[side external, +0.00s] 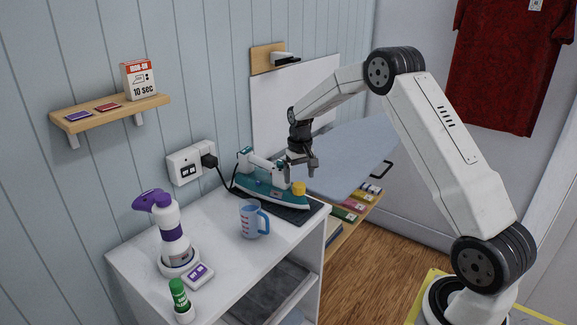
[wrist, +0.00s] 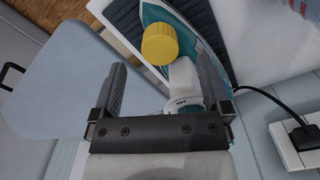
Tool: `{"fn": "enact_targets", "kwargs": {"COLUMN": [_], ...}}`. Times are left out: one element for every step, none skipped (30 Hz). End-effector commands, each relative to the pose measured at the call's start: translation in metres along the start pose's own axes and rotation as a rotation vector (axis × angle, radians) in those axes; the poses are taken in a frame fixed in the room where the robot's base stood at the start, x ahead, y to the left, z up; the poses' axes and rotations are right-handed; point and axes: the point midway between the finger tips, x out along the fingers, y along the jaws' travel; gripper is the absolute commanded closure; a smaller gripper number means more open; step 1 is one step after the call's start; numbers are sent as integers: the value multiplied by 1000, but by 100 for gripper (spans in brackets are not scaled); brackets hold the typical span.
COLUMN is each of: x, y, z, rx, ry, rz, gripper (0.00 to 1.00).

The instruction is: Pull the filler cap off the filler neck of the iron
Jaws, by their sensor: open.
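The teal and white iron (side external: 265,187) rests on a dark ridged mat (side external: 307,211) on top of the white cabinet. Its yellow filler cap (side external: 298,188) sits at the iron's right end in the side view. In the wrist view the cap (wrist: 160,44) shows beyond the fingertips, with a white part of the iron (wrist: 184,84) nearer me. My gripper (side external: 301,168) is open, pointing down just above the iron near the cap. In the wrist view the gripper (wrist: 165,75) has its fingers spread, and the cap is not between them. The filler neck is hidden.
A blue measuring jug (side external: 250,220) stands in front of the iron. A black cord runs from the wall socket (side external: 188,165). An ironing board (side external: 345,155) lies behind.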

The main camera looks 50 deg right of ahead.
Motion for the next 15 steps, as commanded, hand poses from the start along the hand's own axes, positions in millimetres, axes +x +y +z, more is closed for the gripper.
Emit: {"fn": "enact_targets", "kwargs": {"x": [7,11,15,18,21,24,26,28,30,31,32,34,34,35,35], "y": [0,0,0,0,0,0,0,0,0,0,0,0,0,0,0], "z": [1,1,0,0,0,0,0,0,0,0,0,0,0,0,0], "rx": [0,0,0,0,0,0,0,0,0,0,0,0,0,0,0], "ry": [-3,-2,-2,-2,-2,-1,-1,-1,-1,-1,-1,0,0,0,0], "rz": [0,0,0,0,0,0,0,0,0,0,0,0,0,0,0], "gripper": [2,2,2,2,2,2,2,2,2,2,2,2,2,2,2]}}
